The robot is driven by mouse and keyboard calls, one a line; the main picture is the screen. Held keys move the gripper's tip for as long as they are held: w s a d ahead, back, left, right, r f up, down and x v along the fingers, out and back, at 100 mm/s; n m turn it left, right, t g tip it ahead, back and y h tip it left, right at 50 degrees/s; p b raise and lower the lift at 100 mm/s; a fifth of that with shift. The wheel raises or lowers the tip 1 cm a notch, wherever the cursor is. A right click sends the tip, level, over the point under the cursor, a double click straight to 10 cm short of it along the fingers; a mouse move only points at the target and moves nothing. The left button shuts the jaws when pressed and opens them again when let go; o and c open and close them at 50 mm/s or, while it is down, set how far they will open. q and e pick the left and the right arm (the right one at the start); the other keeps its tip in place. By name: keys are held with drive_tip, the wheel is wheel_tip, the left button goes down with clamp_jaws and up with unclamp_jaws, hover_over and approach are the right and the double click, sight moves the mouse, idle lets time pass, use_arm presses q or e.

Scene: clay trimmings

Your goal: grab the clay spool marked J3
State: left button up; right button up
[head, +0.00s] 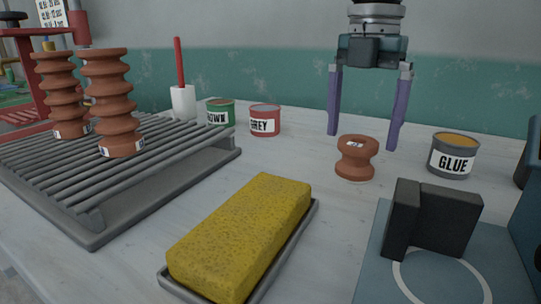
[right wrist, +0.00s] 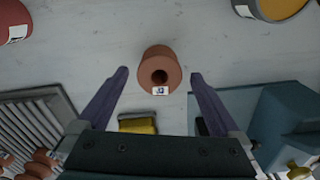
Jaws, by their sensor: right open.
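A short terracotta clay spool (head: 356,162) stands upright on the pale worktop, right of centre in the head view. A small white label sits at its upper edge; its mark is too small to read. In the right wrist view the spool (right wrist: 160,55) shows its central hole and lies between and slightly beyond the fingertips. My right gripper (head: 363,139) points down with its purple fingers spread and nothing between them; it also shows in the right wrist view (right wrist: 160,75). Its fingertips are near the spool, apparently not touching it. My left gripper is out of view.
Tall ribbed clay pieces (head: 108,105) with labels stand on a grey slatted rack (head: 150,180) at left. A yellow sponge (head: 243,235) lies in front.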

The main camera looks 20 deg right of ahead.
sight(359, 140)
wheel_tip(359, 140, down, 5)
drive_tip(key=shift+s+a+b, duration=0.1)
drive_tip(key=shift+a+b, duration=0.05)
drive_tip(key=shift+b, duration=0.15)
drive_tip(key=c, duration=1.5)
drive_tip(key=shift+r, duration=0.1)
drive_tip(key=shift+c, duration=0.4)
drive_tip(key=shift+r, duration=0.1)
